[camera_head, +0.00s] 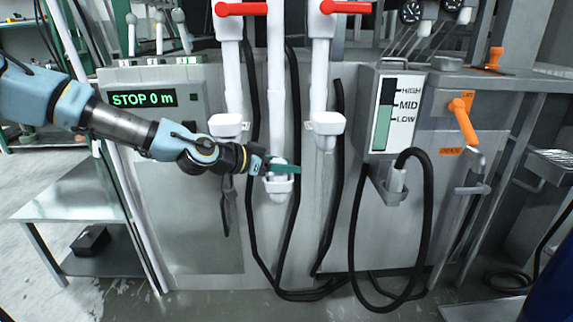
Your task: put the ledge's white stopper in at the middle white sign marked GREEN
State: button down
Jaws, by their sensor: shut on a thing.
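My gripper (281,167) reaches in from the left to the middle white pipe (277,90). Its teal fingers are shut on a small white piece (279,161), apparently the stopper, mostly hidden by the fingers. The piece is just above the white cup-shaped fitting (279,188) at the middle pipe's lower end. I cannot tell whether it touches or enters that fitting. No sign marked GREEN is readable; the fingers cover part of the middle fitting.
White pipes with red handles (241,9) and white end blocks (228,125), (327,124) flank the middle one. Black hoses hang behind. Right are a HIGH/MID/LOW gauge (383,115), a hose holder (392,190) and an orange lever (463,120). A STOP 0 m display (143,99) is left.

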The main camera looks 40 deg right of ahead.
jog(key=shift+c, duration=1.3)
grip_release()
jog(key=shift+s, duration=0.15)
